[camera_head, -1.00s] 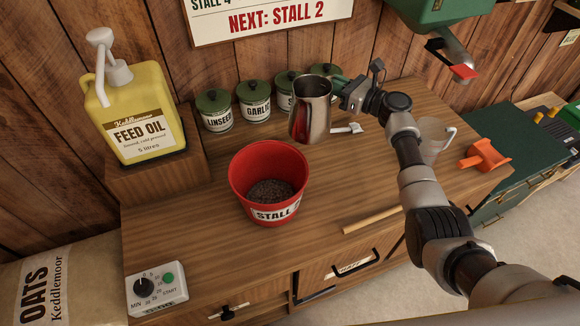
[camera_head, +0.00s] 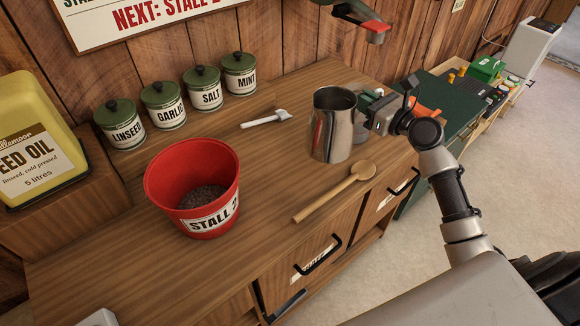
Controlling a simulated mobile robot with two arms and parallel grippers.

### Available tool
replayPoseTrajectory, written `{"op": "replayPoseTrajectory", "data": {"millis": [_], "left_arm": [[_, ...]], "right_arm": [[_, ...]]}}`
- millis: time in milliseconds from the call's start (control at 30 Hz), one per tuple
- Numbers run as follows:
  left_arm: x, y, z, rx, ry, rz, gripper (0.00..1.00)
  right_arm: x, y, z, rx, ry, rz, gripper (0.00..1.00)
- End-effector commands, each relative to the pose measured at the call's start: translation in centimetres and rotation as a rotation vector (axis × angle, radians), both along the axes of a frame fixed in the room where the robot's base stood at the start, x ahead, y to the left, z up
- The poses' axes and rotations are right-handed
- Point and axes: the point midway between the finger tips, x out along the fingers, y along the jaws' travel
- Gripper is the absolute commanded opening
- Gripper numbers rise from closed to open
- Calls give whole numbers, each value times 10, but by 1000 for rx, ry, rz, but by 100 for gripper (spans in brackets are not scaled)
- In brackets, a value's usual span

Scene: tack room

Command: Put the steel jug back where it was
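The steel jug (camera_head: 332,132) is upright at the right part of the wooden counter, behind the wooden spoon (camera_head: 340,190) and right of the white scoop (camera_head: 266,119). My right gripper (camera_head: 372,110) is shut on the jug at its right side, where the handle would be; the fingertips are partly hidden. I cannot tell whether the jug's base touches the counter or hangs just above it. My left gripper is not in view.
A red bucket (camera_head: 222,216) with dark feed stands left of the jug. Several green-lidded canisters line the wall, including Mint (camera_head: 240,75). A green and red dispenser spout (camera_head: 365,22) overhangs the back. The yellow oil container (camera_head: 35,145) is at far left. Bare counter surrounds the scoop.

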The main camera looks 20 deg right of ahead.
Motion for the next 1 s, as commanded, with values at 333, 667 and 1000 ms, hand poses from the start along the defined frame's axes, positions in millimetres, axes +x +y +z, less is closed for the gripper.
{"op": "replayPoseTrajectory", "data": {"millis": [333,667,1000], "left_arm": [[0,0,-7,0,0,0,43],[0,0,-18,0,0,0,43],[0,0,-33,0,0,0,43]], "right_arm": [[36,26,-27,7,-1,-6,0],[87,58,-64,5,-1,-7,0],[92,61,-102,4,3,-7,0]]}}
